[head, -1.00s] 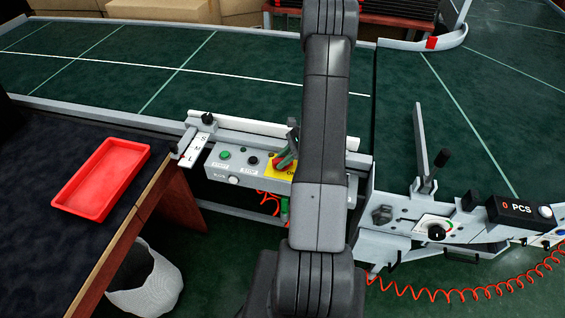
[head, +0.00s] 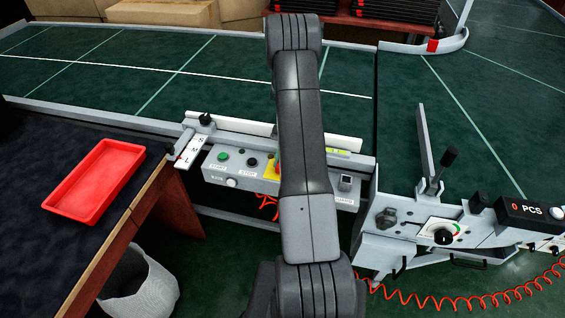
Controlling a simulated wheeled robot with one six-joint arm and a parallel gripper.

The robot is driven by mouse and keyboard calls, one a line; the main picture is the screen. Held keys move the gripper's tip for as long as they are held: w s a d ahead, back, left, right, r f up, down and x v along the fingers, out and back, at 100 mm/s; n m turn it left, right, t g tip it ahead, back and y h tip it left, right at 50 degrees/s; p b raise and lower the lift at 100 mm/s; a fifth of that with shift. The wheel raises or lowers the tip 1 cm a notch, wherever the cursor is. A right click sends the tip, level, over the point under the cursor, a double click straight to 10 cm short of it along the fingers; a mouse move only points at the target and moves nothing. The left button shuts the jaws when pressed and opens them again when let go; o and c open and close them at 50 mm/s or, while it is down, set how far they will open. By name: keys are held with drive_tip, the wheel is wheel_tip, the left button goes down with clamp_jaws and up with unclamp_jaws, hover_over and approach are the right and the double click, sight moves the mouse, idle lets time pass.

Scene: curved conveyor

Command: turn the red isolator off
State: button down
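The red isolator (head: 278,169) sits on a yellow plate (head: 270,172) on the front of the grey control box (head: 238,182). Only a sliver of its red part and the left side of the plate show; my arm covers the rest, so I cannot tell which way its handle points. My gripper is not visible; my own arm runs up the middle of the head view, in front of the box.
Left of the isolator are a green button (head: 223,156) and a black button (head: 251,162). A key-like switch (head: 346,183) is on the right. A red tray (head: 95,180) lies on the left table. The counter unit (head: 525,212) stands right, with a coiled red cable (head: 440,300).

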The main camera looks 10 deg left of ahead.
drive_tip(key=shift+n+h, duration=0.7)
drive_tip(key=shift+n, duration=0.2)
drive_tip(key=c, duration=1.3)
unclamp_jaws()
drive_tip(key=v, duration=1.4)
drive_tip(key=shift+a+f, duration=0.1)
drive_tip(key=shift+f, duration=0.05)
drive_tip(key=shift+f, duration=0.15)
